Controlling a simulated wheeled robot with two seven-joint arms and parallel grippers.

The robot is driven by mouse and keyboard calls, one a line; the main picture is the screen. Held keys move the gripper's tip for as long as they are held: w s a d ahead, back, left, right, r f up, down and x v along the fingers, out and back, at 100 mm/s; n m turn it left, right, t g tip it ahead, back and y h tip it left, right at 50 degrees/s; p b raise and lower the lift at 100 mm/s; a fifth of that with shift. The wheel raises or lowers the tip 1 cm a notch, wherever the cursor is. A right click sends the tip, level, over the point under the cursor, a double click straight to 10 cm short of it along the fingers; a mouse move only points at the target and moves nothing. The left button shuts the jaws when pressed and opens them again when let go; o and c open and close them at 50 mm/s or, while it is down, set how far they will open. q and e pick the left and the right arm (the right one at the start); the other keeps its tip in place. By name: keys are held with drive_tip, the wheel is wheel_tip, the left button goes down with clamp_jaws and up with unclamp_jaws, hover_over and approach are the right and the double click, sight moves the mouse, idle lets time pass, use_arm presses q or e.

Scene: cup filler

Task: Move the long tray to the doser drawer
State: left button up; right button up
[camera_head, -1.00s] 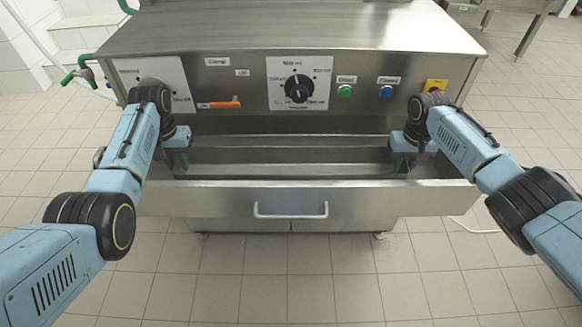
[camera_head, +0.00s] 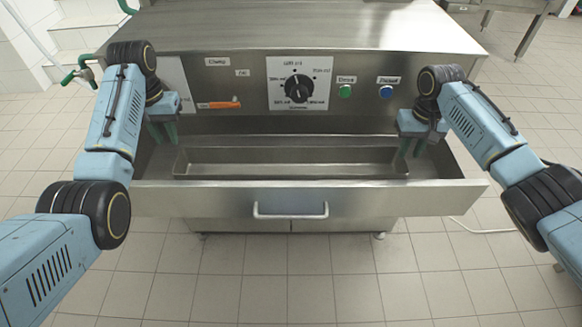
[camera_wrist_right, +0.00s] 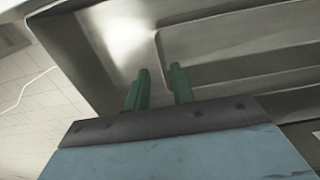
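The long metal tray (camera_head: 290,170) lies inside the open doser drawer (camera_head: 310,200), empty, with its long side along the drawer front. My left gripper (camera_head: 164,142) is above the drawer's left part, just off the tray's left end, with its green fingers apart and empty. My right gripper (camera_head: 410,156) is at the tray's right end, open and empty. In the right wrist view, its two green fingers (camera_wrist_right: 160,85) stand apart with nothing between them, and part of the tray (camera_wrist_right: 225,65) shows beside them.
The drawer handle (camera_head: 290,210) is at the front. The tiled floor ahead is clear.

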wheel_tip(320, 180, up, 5)
drive_tip(key=shift+r, duration=0.2)
use_arm(q)
drive_tip(key=shift+s+f, duration=0.1)
use_arm(e)
drive_tip(key=shift+s+f, duration=0.1)
idle(0.3)
